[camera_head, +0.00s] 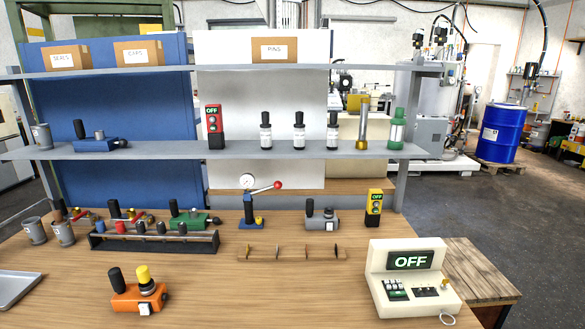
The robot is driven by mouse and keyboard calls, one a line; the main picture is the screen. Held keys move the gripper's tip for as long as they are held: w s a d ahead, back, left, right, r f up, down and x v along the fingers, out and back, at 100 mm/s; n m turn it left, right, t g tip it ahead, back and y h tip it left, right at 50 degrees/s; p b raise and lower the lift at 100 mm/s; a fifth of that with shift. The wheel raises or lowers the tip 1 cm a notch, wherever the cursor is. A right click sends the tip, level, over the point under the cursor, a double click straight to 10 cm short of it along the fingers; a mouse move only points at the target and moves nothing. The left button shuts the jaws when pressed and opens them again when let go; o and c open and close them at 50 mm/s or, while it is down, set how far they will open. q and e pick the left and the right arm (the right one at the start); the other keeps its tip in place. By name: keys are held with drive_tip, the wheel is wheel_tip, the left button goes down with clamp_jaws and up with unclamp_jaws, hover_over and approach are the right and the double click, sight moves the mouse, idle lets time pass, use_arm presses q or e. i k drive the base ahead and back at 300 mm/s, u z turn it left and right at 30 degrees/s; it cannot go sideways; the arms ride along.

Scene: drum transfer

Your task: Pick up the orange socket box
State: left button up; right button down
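The orange socket box (137,299) sits on the wooden workbench toward the front left in the head view. A black cylinder and a yellow cylinder with a dark base stand up from its top. A small white part shows on its front face. Nothing touches it and it is fully visible. Neither of my grippers shows in this view.
A metal tray (17,288) lies at the left edge. Behind the box stands a black rack (155,243) with several tools. A cream control panel (412,277) reading OFF stands front right. A low wooden holder (291,254) lies mid-bench. The bench between box and panel is clear.

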sight(127, 298)
drive_tip(key=k, duration=0.45)
drive_tip(key=u, duration=2.4)
drive_tip(key=i, duration=1.65)
drive_tip(key=z, duration=2.4)
